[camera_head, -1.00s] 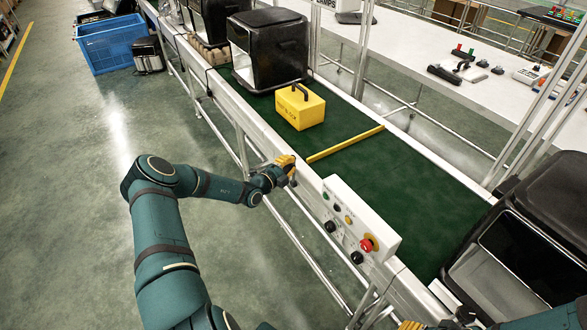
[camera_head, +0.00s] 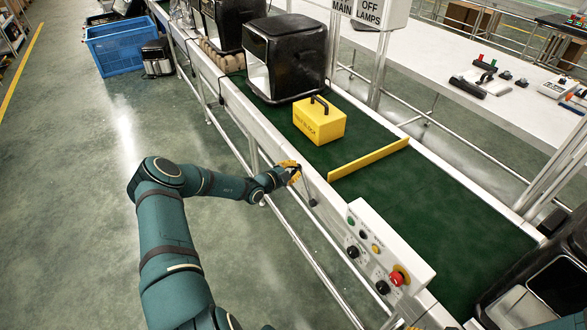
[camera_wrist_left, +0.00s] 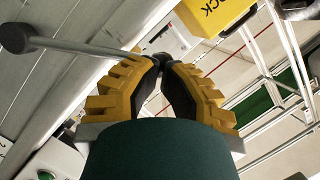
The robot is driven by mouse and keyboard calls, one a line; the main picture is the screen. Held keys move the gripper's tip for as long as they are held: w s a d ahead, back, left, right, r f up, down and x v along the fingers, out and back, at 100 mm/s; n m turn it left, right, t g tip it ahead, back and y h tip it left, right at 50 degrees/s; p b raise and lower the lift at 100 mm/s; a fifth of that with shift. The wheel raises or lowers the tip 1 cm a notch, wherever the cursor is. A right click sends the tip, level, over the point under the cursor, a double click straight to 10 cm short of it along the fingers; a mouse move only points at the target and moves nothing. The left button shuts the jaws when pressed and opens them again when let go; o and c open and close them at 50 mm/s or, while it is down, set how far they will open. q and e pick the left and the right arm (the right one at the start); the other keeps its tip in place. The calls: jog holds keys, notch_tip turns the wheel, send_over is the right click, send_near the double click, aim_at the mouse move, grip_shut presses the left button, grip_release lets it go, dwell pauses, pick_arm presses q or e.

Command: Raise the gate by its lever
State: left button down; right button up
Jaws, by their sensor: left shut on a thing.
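The gate is a yellow bar (camera_head: 368,159) standing on edge across the green belt. Its lever is a thin grey rod on the near side of the conveyor; it also shows in the left wrist view (camera_wrist_left: 85,47), with a dark round end (camera_wrist_left: 15,38) at the left. My left gripper (camera_head: 295,172), with yellow and black fingers, is beside the conveyor's near rail, up and left of the rod's dark end. In the left wrist view the fingertips (camera_wrist_left: 160,62) are closed together on the other end of the lever, which they partly hide. My right gripper does not show.
A yellow block with a black handle (camera_head: 319,120) sits on the belt behind the gate, with a black fryer (camera_head: 287,55) beyond it. A control box with a red button (camera_head: 385,250) stands on the near rail. Another fryer (camera_head: 555,275) is at lower right.

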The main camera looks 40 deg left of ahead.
pick_arm(q)
jog(key=shift+w+a+f, duration=0.1)
jog(key=shift+a+f, duration=0.05)
jog(key=shift+a, duration=0.05)
dwell(0.3)
dwell(0.3)
jog(key=d+r+p+v, duration=0.2)
jog(key=p+v, duration=0.2)
jog(key=v, duration=0.9)
jog(key=shift+w+a, duration=0.1)
